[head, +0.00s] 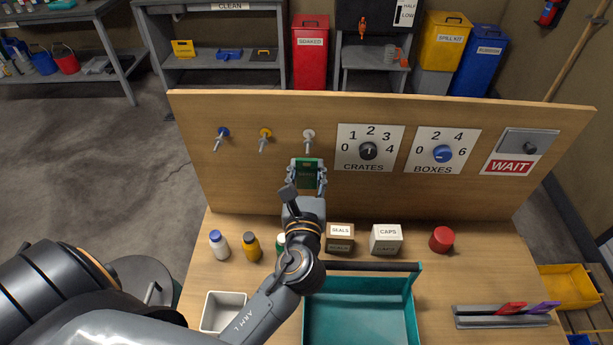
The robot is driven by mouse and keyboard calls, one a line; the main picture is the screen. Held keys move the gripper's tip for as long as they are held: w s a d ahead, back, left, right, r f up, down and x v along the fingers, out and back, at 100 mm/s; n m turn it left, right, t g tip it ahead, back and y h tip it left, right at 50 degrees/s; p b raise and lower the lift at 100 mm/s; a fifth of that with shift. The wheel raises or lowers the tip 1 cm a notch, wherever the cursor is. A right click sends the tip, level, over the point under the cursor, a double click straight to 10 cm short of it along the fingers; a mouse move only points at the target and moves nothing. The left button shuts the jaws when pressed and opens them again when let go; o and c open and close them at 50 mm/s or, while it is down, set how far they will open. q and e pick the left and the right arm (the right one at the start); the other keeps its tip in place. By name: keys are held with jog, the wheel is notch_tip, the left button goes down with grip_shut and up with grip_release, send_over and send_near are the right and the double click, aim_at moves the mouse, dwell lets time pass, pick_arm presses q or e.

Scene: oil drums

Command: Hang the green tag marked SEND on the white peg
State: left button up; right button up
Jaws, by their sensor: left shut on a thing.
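My left gripper (307,178) is shut on a green tag (307,172) and holds it upright in front of the wooden board. The tag is just below the white peg (308,137), which sticks out of the board to the right of a yellow peg (265,137) and a blue peg (220,136). The white peg looks bare. The tag's lettering is too small to read, and the fingers cover its sides. I cannot tell how far the tag is from the board. My right gripper is not in view.
A teal tray (360,320) with a dark handle stands at the front of the table. Small bottles (251,247), a SEALS box (340,238), a CAPS box (387,239) and a red cylinder (441,239) stand below the board. Two dials (368,151) are right of the white peg.

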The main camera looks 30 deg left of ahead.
pick_arm(q)
jog(key=shift+f+x, duration=0.15)
jog(key=shift+x, duration=1.3)
jog(key=shift+f+x, duration=0.15)
jog(key=shift+x, duration=1.3)
jog(key=o, duration=0.5)
jog(key=shift+o, duration=1.2)
jog(key=shift+o, duration=0.6)
